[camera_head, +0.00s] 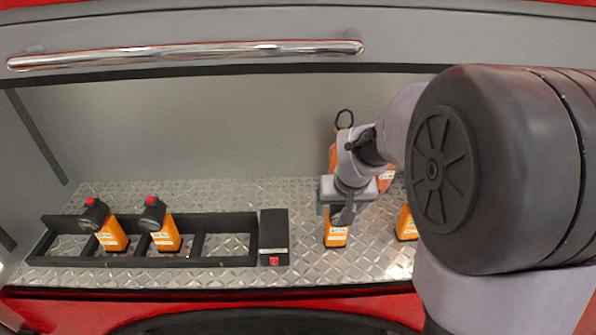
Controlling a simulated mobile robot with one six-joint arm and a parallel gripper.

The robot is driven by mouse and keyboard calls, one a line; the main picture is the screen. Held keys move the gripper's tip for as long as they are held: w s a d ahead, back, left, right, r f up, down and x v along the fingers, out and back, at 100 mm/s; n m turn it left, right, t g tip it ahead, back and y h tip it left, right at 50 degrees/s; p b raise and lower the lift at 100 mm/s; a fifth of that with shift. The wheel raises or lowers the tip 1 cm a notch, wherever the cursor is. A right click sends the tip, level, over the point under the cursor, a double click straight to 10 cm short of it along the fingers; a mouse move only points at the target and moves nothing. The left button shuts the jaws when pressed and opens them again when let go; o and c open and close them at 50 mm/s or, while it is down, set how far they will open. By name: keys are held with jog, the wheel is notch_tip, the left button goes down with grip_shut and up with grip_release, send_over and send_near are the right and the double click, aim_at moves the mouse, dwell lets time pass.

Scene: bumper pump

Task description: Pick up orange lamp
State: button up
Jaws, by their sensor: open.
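An orange lamp (335,238) stands on the metal floor to the right of the black box. Its upper part is hidden behind my gripper. My gripper (346,212) is open, pointing down at the top of this lamp; I cannot tell whether the fingers are around it or in front of it. Another orange lamp (405,224) stands further right, partly hidden by my arm. Two more orange lamps with black heads and red tops sit in the black rack: one on the left (112,236) and one beside it (167,237).
The black rack (226,262) has an open slot at its right, next to a black box (273,230). A larger orange object (333,157) with a black ring stands behind my arm, mostly hidden. A chrome handle bar (190,54) crosses above the opening.

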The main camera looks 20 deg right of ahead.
jog(key=x, duration=0.2)
jog(key=p+x, duration=0.1)
jog(key=x, duration=0.2)
jog(key=d+x, duration=0.1)
jog(key=x, duration=0.2)
jog(key=shift+w+r, duration=0.1)
jog(key=shift+w, duration=0.1)
jog(key=shift+s+a+r, duration=0.1)
jog(key=shift+s, duration=0.05)
jog(key=c, duration=0.3)
grip_shut()
